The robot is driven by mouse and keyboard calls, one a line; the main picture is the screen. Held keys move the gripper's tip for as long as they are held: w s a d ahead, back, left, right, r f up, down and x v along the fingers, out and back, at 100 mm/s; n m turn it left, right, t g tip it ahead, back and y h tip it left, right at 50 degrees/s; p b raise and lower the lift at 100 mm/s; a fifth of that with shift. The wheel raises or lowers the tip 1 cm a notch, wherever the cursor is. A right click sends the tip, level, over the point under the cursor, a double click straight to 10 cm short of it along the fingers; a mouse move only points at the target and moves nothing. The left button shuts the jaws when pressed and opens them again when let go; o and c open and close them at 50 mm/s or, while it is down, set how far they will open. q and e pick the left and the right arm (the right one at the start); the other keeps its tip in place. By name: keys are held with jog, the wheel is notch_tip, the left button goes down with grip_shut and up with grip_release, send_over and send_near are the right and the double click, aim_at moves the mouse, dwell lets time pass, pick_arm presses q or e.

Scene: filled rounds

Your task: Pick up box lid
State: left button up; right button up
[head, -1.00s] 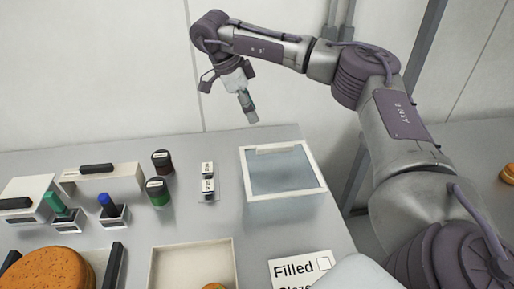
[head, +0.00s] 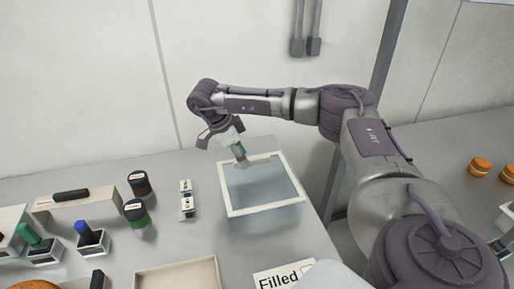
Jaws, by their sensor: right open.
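The box lid (head: 258,186) has a white frame around a see-through bluish pane and a pale tab at its far edge. It lies on a clear box (head: 268,218) near the right edge of the table. My right gripper (head: 242,162) is at the lid's far edge, beside the left end of the tab. Its fingers point down and it is open, with nothing seen held in it. Whether the fingertips touch the lid cannot be told. My left gripper is not in view.
Dark red (head: 139,184) and green (head: 136,214) jars and a small labelled holder (head: 187,200) stand left of the box. Stamps stand farther left. A shallow cream tray (head: 180,275) and a "Filled" card (head: 283,277) lie in front.

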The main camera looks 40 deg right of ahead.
jog(key=shift+s+d+f, duration=0.1)
jog(key=shift+d+f, duration=0.2)
jog(key=shift+f, duration=0.3)
grip_shut()
jog(key=shift+r, duration=0.2)
